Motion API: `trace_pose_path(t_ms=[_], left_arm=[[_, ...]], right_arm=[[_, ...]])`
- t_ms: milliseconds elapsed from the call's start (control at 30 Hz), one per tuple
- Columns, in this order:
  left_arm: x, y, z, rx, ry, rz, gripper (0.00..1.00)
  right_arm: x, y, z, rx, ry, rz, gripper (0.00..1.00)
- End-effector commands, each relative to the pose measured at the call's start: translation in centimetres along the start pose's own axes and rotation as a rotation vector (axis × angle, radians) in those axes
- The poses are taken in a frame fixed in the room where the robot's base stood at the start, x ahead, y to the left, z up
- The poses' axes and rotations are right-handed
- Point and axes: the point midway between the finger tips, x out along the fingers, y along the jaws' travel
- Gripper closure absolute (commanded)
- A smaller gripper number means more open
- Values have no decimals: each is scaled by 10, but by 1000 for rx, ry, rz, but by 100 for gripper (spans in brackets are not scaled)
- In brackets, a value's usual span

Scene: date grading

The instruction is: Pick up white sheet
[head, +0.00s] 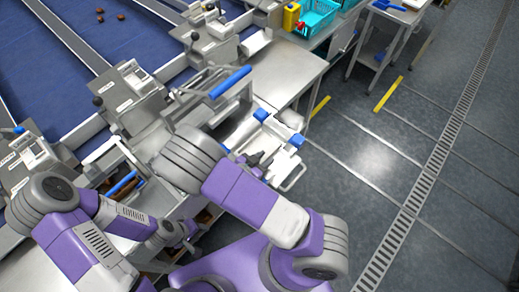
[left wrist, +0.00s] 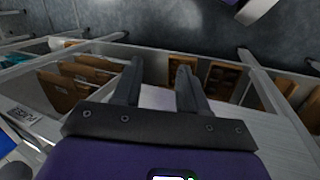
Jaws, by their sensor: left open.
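In the left wrist view my left gripper (left wrist: 160,70) is open, its two dark fingers apart over a shelf rack. A pale white flat surface, perhaps the white sheet (left wrist: 160,98), shows between the fingers near their base; I cannot tell whether it touches them. In the head view my left gripper (head: 187,241) is low beside the steel bench, small and partly hidden by the bench and my arm. My right gripper (head: 254,159) is partly hidden behind my right arm, near a white tray-like device with blue grips (head: 275,138). Its jaws are too small to read.
The rack holds brown boards (left wrist: 75,82) on the left and brown trays (left wrist: 218,80) on the right. A steel bench (head: 293,78) carries grey machines beside a blue conveyor (head: 140,35). A teal basket (head: 317,15) stands farther back. The grey floor (head: 375,150) at right is clear.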

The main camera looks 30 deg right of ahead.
Motion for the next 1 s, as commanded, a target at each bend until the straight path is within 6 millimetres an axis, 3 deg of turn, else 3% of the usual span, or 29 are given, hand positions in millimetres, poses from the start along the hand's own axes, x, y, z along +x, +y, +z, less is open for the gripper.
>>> trace_pose_path(t_ms=[200,433,467,667,1000], left_arm=[[5,-2,-1,0,1,0,57],[5,-2,-1,0,1,0,57],[5,-2,-1,0,1,0,57],[5,-2,-1,0,1,0,57],[5,-2,0,0,1,0,57]], right_arm=[[26,0,2,1,-1,1,67],[27,0,1,0,-1,-1,67],[27,0,1,0,-1,-1,69],[27,0,1,0,-1,-1,99],[27,0,1,0,-1,-1,100]])
